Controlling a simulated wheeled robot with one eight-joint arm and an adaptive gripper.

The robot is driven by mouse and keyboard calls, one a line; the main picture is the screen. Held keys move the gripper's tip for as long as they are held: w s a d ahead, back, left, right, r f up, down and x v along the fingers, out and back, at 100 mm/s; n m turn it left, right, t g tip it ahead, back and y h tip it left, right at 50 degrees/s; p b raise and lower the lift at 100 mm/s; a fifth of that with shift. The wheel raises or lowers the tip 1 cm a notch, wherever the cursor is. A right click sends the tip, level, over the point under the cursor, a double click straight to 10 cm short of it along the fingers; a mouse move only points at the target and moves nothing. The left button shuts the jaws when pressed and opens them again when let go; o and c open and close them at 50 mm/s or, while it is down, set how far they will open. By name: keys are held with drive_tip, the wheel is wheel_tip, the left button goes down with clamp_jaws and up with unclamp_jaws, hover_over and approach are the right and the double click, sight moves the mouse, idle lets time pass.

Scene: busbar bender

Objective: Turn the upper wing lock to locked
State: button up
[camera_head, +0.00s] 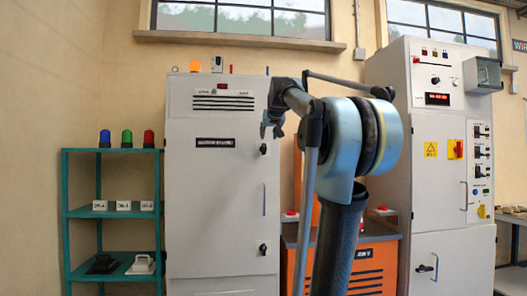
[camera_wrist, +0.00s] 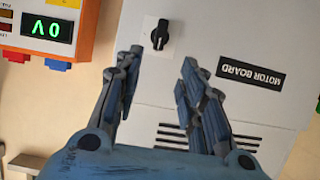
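My gripper (camera_wrist: 161,57) is open and empty. In the wrist view its fingertips spread to either side below the knob, apart from it. In the head view my gripper (camera_head: 272,125) is in front of the upper right of the door. The lock's position markings are too small to read.
A lower wing lock (camera_head: 263,249) and a vertical handle (camera_head: 264,199) are on the same door. A "MOTOR BOARD" label (camera_wrist: 250,73) is beside the upper lock. An orange unit (camera_wrist: 45,28) with a green display stands nearby. A teal shelf (camera_head: 112,209) stands left.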

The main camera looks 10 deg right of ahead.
sight(264, 147)
drive_tip(key=x, duration=1.5)
drive_tip(key=shift+w+f, duration=0.25)
clamp_jaws()
